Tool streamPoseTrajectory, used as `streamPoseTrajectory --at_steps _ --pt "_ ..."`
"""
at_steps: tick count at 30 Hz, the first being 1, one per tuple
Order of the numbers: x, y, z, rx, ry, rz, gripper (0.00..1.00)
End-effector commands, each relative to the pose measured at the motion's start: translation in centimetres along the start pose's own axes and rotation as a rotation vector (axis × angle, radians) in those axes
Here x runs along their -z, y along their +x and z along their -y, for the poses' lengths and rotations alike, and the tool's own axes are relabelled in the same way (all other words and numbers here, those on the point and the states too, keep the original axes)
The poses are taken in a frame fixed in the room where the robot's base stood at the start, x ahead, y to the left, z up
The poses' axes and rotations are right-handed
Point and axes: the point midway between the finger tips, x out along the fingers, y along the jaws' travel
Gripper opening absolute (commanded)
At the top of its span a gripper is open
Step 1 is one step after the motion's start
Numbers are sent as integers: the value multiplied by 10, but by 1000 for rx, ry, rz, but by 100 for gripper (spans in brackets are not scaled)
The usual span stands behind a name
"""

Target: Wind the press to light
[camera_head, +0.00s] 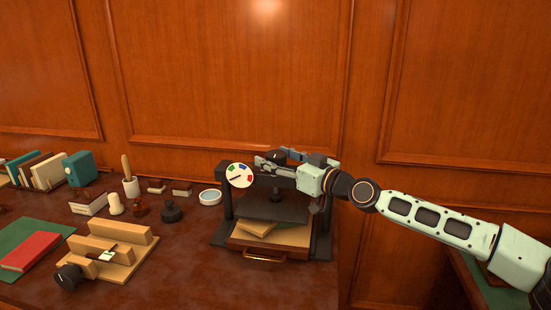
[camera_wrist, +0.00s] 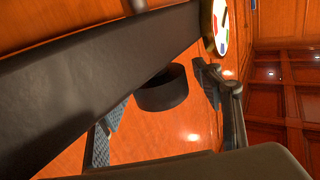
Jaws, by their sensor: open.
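The press (camera_head: 228,204) is a black frame on the desk with a flat plate (camera_head: 272,208) inside it. A round white dial (camera_head: 239,176) with coloured patches and a dark pointer sits at its upper left. The dial also shows in the wrist view (camera_wrist: 220,26); I cannot tell which patch the pointer marks. A black round knob (camera_wrist: 162,90) stands at the press's top beam (camera_wrist: 90,75). My gripper (camera_head: 271,160) is at the top of the press, its fingers open on either side of the knob. Finger contact is not clear.
A wooden tray with a brass handle (camera_head: 264,257) holds a tan block under the plate. Left of the press are a dish (camera_head: 210,197), stamps, a wooden stand with a black knob (camera_head: 69,276), a red book (camera_head: 30,251) and upright books. A panelled wall stands behind.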

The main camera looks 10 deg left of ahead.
Motion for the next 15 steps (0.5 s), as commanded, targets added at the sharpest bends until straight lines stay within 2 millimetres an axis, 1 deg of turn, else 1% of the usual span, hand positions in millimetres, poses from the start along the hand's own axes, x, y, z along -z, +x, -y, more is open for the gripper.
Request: streamPoseTrajectory --at_steps 5,15 --pt "0 0 0 0 0 0 60" --pt "0 0 0 0 0 0 23"
